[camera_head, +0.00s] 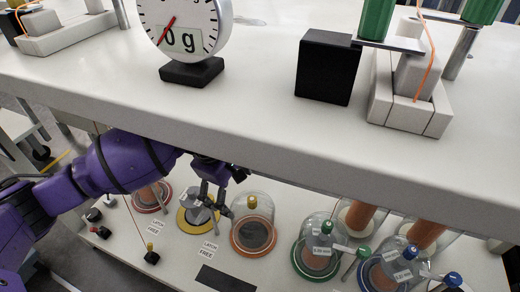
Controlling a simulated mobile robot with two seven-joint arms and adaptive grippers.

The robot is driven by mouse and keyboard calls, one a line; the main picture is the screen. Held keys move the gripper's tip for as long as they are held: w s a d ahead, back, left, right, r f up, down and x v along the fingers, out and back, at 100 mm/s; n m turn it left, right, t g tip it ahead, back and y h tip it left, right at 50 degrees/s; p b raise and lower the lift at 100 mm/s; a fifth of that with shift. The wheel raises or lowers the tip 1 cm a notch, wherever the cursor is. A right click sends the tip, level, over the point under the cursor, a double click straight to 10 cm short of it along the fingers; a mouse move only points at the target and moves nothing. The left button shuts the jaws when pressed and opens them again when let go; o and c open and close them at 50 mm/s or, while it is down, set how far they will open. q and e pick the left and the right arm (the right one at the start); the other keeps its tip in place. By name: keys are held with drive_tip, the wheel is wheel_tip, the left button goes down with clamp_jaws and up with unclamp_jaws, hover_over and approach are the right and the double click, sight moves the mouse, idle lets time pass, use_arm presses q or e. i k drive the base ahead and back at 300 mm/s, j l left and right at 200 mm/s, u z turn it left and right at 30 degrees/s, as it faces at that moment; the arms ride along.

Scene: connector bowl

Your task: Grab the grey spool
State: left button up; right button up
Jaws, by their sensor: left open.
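My left arm is purple and comes in from the left below the upper shelf. My left gripper (209,196) is open and points down over a yellow ringed base (183,224) on the lower surface. A small grey object (197,214), which may be the grey spool, sits on that base, close to the fingers and partly hidden by them. I cannot tell whether the fingers touch it. My right gripper is not in view.
A glass dome (254,208) on an orange ringed base stands just right of the gripper. More domes (318,240) stand further right. The thick shelf (250,112) overhangs the arm and carries a round dial (183,28) and a black block (327,68).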

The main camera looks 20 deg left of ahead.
sight(188, 200)
drive_tip(key=u, duration=1.05)
drive_tip(key=i+j+z, duration=0.1)
drive_tip(key=j+z, duration=0.25)
drive_tip(key=i+j+z, duration=0.1)
drive_tip(key=j+z, duration=0.6)
